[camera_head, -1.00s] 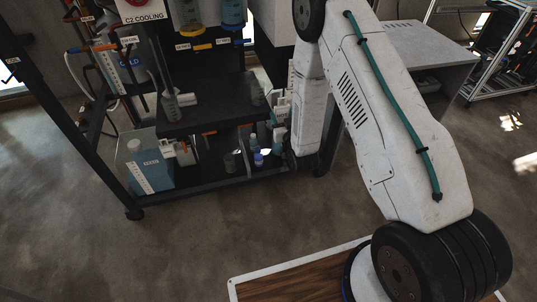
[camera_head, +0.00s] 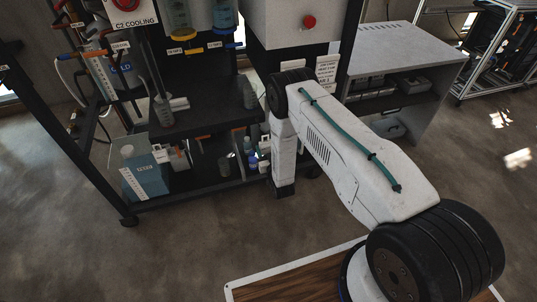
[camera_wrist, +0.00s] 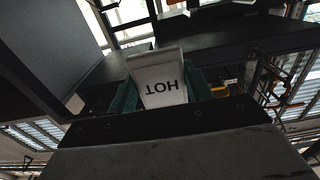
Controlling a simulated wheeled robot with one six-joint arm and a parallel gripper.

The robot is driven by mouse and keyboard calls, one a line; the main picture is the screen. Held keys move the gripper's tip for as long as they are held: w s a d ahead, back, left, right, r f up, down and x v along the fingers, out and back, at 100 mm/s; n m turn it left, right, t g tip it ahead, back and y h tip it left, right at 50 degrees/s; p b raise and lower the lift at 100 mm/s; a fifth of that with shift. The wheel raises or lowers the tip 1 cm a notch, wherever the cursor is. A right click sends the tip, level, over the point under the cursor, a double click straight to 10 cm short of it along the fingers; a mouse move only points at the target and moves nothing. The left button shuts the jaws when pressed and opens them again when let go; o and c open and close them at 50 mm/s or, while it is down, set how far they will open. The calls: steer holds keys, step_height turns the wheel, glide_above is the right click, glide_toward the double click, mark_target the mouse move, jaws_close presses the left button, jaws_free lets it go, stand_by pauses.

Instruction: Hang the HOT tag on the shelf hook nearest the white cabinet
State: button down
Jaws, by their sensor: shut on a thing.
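The white HOT tag (camera_wrist: 160,72) shows in the wrist view with its letters upside down. My gripper (camera_wrist: 163,92) is shut on it, with a green finger on each side. In the head view my gripper and the tag cannot be made out; my arm folds down in front of the rack's right end. The white cabinet (camera_head: 284,42), with a red button, stands right of the black shelf rack (camera_head: 200,118). I cannot make out the hook nearest the cabinet.
A blue jug (camera_head: 146,174) and small bottles stand on the rack's low shelf. A light-topped bench (camera_head: 405,45) is to the right. The floor (camera_head: 210,240) in front of the rack is clear. In the wrist view a dark shelf (camera_wrist: 235,45) lies beyond the tag.

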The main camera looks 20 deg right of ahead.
mark_target(263, 142)
steer(key=shift+w, duration=2.45)
steer(key=shift+w, duration=2.75)
steer(key=shift+f, duration=0.4)
steer(key=shift+f, duration=0.3)
steer(key=c, duration=0.6)
jaws_free()
steer(key=shift+o, duration=0.2)
